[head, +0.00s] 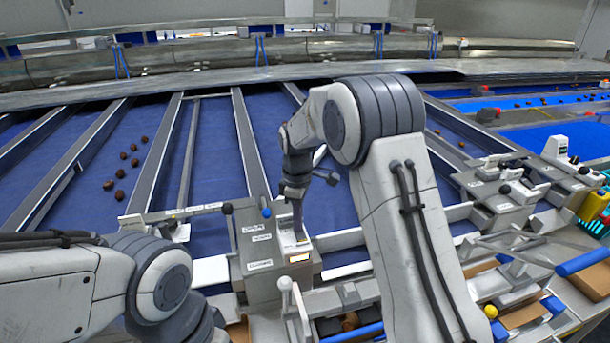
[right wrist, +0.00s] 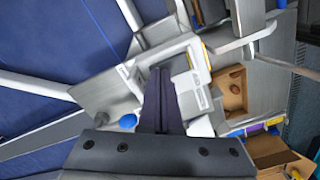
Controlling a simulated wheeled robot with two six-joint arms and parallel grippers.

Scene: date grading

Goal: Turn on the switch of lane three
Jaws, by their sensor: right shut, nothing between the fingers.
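A grey metal control box (head: 255,252) with white labels stands at the front end of the blue lanes, left of centre in the head view. A small lit display (head: 299,258) shows on its front. My right gripper (head: 298,232) points down at the white switch panel on top of this box, its fingers shut and empty. In the right wrist view the shut fingers (right wrist: 160,75) lie over or beside the white panel (right wrist: 196,85). The fingers cover part of it, so I cannot tell contact or switch position. The lane number is not readable. My left gripper is out of view.
A blue knob (head: 266,212) sits at the box's back edge. Another similar box (head: 497,205) stands to the right. Dark dates (head: 121,173) lie on a left lane. An open cardboard box (right wrist: 232,88) shows in the right wrist view. My right arm hides lanes behind it.

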